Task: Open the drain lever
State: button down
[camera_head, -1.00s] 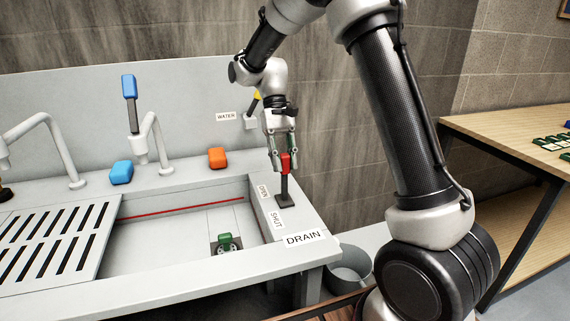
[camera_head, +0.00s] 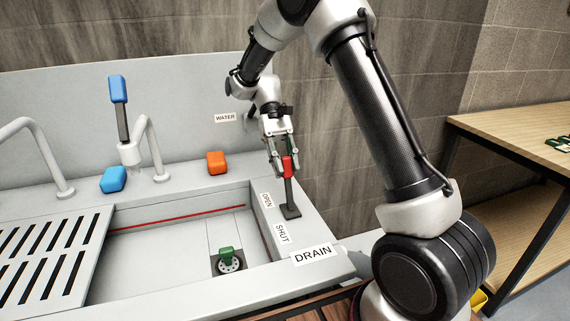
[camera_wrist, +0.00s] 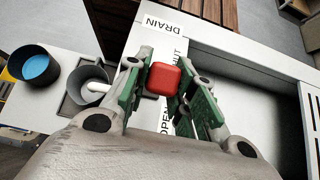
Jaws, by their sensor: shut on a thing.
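The drain lever has a red knob (camera_head: 290,166) on a dark stem that rises from a dark base (camera_head: 290,212) on the sink's right rim. The stem stands near upright, leaning a little. My gripper (camera_head: 283,170) comes down from above and is shut on the red knob. In the wrist view the red knob (camera_wrist: 163,79) sits between my green-padded fingers. Labels reading OPEN (camera_head: 266,200), SHUT (camera_head: 282,234) and DRAIN (camera_head: 313,252) lie on the rim beside the lever. A green drain plug (camera_head: 227,255) sits in the basin floor.
A blue-handled lever (camera_head: 118,90), a blue block (camera_head: 113,179), an orange block (camera_head: 217,162) and a grey faucet (camera_head: 152,150) stand along the sink's back ledge. A slatted rack (camera_head: 50,255) covers the sink's left. A wooden table (camera_head: 515,140) is at right.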

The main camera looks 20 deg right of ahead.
jog(key=c, duration=1.2)
grip_release()
notch_tip(320, 180, up, 10)
